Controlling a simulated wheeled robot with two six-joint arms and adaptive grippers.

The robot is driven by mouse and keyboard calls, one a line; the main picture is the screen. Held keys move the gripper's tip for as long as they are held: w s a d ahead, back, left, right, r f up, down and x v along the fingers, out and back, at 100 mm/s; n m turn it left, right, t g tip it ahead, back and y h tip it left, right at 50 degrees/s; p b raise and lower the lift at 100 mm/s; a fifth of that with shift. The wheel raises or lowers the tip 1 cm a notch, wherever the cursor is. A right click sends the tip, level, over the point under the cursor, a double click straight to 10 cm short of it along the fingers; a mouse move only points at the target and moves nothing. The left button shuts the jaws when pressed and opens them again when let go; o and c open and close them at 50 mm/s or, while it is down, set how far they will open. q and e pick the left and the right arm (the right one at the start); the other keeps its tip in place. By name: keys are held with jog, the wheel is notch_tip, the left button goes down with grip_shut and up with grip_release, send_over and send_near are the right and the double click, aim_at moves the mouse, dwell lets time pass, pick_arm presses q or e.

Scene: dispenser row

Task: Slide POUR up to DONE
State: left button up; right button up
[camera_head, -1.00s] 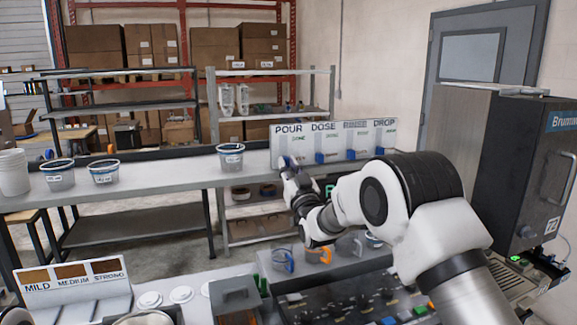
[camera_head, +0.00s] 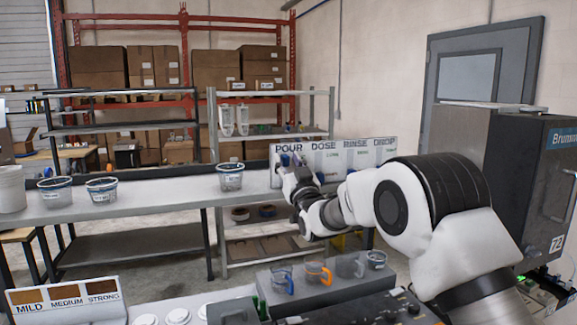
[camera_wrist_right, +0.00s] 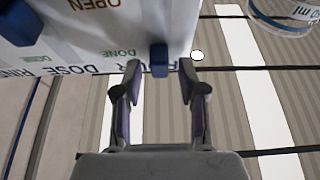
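The white panel (camera_head: 352,153) stands on the back bench, with POUR at its left end and DOSE beside it. The blue POUR slider knob (camera_head: 284,160) sits high, close under its label. In the right wrist view, upside down, the POUR knob (camera_wrist_right: 158,62) is about level with the green DONE mark (camera_wrist_right: 118,52). The blue DOSE knob (camera_wrist_right: 20,22) sits lower on the panel. My right gripper (camera_wrist_right: 160,80) is open, its fingers on either side of the POUR knob with gaps visible. It also shows at the panel in the head view (camera_head: 291,170). My left gripper is out of view.
Clear tubs (camera_head: 230,178) stand on the bench left of the panel. One tub (camera_wrist_right: 283,18) shows near the gripper in the wrist view. Jugs with orange and blue handles (camera_head: 316,272) stand on the front counter. A dark machine (camera_head: 500,180) is at right.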

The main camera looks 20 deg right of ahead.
jog(key=shift+w+f, duration=0.25)
jog(key=shift+s, duration=0.45)
jog(key=v, duration=1.1)
jog(key=shift+f, duration=0.15)
jog(key=shift+s, duration=0.1)
